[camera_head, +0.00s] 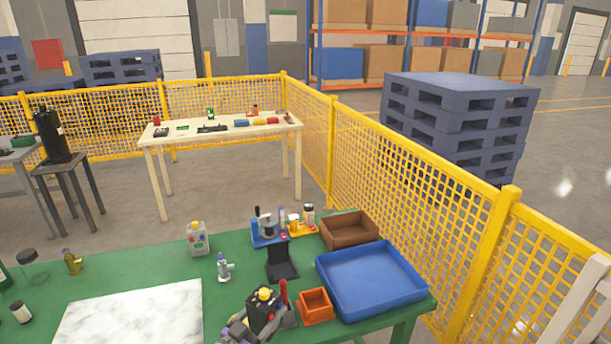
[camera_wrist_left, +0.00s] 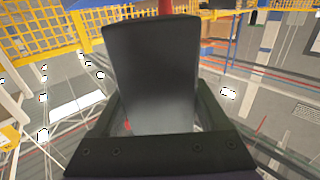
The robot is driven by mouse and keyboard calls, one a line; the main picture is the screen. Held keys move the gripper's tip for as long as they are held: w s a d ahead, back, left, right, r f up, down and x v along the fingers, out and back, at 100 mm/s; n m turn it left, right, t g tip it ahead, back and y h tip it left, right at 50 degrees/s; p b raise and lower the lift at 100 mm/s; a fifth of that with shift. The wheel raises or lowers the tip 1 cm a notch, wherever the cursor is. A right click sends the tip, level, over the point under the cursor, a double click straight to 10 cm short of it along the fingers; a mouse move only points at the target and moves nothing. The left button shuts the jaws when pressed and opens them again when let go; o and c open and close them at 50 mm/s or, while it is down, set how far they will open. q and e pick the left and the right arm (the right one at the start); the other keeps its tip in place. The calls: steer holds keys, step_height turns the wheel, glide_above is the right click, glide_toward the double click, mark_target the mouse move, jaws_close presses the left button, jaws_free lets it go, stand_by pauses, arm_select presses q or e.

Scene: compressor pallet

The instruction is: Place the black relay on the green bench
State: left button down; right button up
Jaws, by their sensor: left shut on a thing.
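The green bench (camera_head: 130,262) fills the lower part of the head view. My left gripper (camera_head: 264,308) is over its front edge, near the bottom middle of that view. In the left wrist view a smooth black block, which looks like the black relay (camera_wrist_left: 152,78), stands between the two dark fingers, and the gripper is shut on it. In the head view the relay is hard to tell from the dark gripper. My right gripper is not in view.
An orange bin (camera_head: 315,305), blue tray (camera_head: 372,280) and brown box (camera_head: 350,230) stand to the right. A marble slab (camera_head: 130,318) is left. Bare green lies between.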

arm_select(q)
steer(key=a+n+t+y, duration=0.2)
steer(key=a+n+y, duration=0.15)
steer(key=a, duration=0.45)
arm_select(e)
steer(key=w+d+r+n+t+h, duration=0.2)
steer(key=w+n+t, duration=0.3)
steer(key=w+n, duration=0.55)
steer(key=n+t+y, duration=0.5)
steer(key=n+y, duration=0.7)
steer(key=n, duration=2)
glide_toward(265, 313)
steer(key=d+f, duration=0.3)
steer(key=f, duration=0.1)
arm_select(q)
steer(key=s+d+f+m+g+h, duration=0.1)
steer(key=d+m+g+h, duration=0.3)
steer(key=d+h, duration=0.1)
steer(key=s+d+f+m+g+h, duration=0.2)
steer(key=d+m+g+h, duration=0.2)
steer(key=d, duration=0.4)
steer(key=shift+m+g+h, duration=0.3)
steer(key=shift+m+h, duration=0.05)
steer(key=shift+m, duration=0.2)
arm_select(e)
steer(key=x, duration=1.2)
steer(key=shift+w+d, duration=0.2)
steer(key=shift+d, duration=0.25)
